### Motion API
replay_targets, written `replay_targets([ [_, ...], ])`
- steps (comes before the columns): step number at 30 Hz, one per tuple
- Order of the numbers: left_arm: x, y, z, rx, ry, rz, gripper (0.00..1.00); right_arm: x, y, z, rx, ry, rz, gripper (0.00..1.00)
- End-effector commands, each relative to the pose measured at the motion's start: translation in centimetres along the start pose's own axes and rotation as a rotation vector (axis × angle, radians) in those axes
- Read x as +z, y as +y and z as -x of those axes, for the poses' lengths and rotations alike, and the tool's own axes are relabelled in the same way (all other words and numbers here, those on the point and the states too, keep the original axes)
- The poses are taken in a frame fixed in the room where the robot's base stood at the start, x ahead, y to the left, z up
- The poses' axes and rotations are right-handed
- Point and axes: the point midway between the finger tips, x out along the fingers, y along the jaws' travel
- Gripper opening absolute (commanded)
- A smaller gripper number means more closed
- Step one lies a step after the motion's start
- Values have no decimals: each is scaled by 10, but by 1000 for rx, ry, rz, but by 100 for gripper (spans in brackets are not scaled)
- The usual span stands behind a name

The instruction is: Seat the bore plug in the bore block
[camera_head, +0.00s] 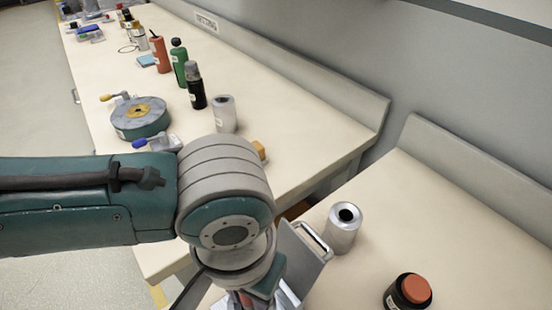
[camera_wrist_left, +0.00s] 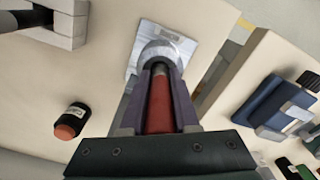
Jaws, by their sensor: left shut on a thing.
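My left gripper (camera_wrist_left: 160,100) is shut on the bore plug (camera_wrist_left: 160,105), a dark red round bar lying between its fingers in the left wrist view. Just past the fingertips is the bore block (camera_wrist_left: 138,62), a silver square plate with a rounded silver part on it. The plug's far end meets that rounded part in the picture; whether it is inside or only in front, I cannot tell. My right gripper does not show.
On the right bench stand a silver cylinder with a dark opening (camera_head: 343,228) and a black jar with an orange top (camera_head: 408,290). A pale blocky fixture (camera_wrist_left: 62,22) is at upper left in the wrist view. Bottles and a round teal fixture (camera_head: 140,118) fill the other bench.

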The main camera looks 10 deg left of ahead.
Motion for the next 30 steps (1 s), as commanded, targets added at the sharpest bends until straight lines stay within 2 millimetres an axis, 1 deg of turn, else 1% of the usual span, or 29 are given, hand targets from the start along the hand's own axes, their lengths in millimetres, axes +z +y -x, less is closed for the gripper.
replay_targets([
  [17,0,0,-15,1,0,1,0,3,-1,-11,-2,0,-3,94],
  [18,0,0,-14,1,0,1,33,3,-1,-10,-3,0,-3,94],
  [26,0,0,-14,1,0,1,62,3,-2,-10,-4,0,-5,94],
  [30,0,0,-14,0,0,1,64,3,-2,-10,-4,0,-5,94],
])
